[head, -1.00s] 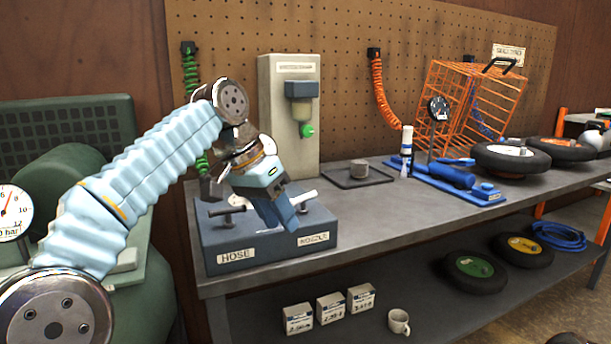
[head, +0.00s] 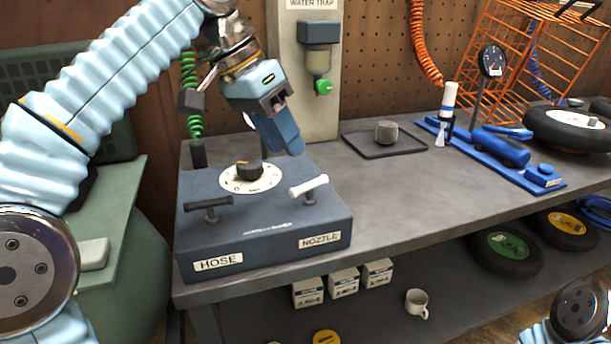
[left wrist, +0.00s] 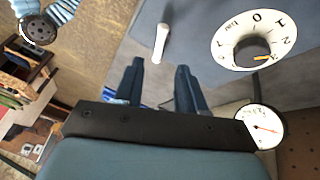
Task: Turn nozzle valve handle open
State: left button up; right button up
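The nozzle valve handle (head: 309,187) is a white lever on the right of a blue-grey valve box (head: 265,231), above the NOZZLE label (head: 320,240). It points up and right in the head view. It also shows as a white bar in the left wrist view (left wrist: 161,43). My left gripper (head: 289,151) is above the box's back right part, apart from the handle. In the left wrist view its two fingers (left wrist: 158,68) stand apart with nothing between them. My right gripper is out of view; part of my right arm shows at lower right.
A dark hose handle (head: 207,205) and a dial with a black knob (head: 249,170) are on the same box. A water trap (head: 319,60) stands behind. A tray with a grey cup (head: 386,132) is to the right. The bench front right of the box is clear.

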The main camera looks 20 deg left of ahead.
aim_at(309, 191)
pick_arm(q)
jog(key=x, duration=0.8)
jog(key=shift+f, duration=0.35)
jog(key=shift+c, duration=0.5)
jog(key=shift+d, duration=0.1)
grip_shut()
